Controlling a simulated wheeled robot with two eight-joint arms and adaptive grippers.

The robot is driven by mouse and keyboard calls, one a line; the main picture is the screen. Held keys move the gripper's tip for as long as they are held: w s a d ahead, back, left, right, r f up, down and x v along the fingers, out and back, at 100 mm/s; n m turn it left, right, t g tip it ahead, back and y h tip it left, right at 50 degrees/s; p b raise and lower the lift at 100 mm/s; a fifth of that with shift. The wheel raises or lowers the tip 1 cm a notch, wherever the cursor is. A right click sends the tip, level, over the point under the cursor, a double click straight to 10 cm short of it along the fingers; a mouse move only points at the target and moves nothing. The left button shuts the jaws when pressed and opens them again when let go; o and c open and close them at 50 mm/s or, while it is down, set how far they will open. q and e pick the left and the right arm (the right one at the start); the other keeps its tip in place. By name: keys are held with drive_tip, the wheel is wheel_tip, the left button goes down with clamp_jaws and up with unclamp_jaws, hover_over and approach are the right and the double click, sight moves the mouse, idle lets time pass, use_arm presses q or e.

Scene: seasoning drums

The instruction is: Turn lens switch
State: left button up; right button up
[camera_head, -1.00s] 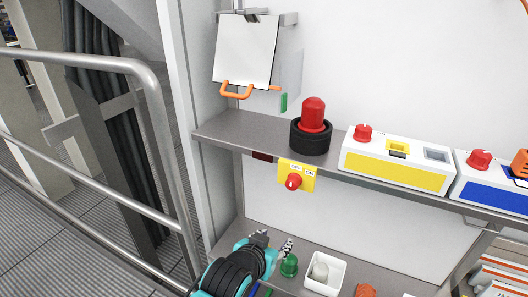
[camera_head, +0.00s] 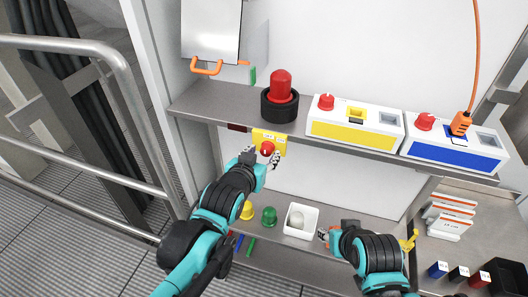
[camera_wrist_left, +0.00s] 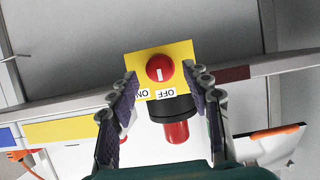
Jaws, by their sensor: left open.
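The lens switch is a red round knob (camera_head: 267,148) on a yellow plate (camera_head: 283,148) fixed to the front edge of the upper shelf. In the left wrist view the knob (camera_wrist_left: 160,67) shows upside down with a white mark and OFF and ON labels; the mark points roughly toward OFF. My left gripper (camera_head: 262,157) is open right at the knob in the head view. In the left wrist view its fingers (camera_wrist_left: 163,88) are spread on either side of the plate, with a gap to the knob. My right gripper (camera_head: 324,234) is low by the lower shelf, its fingers too small to judge.
A red lamp on a black base (camera_head: 280,98) stands on the shelf above the switch. A yellow-fronted box (camera_head: 354,130) and a blue-fronted box (camera_head: 453,149) stand to its right. Below are a white tray (camera_head: 314,222) and a green dome (camera_head: 269,216). A metal railing (camera_head: 125,90) is at left.

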use_arm(q)
drive_tip(key=shift+x, duration=0.95)
clamp_jaws()
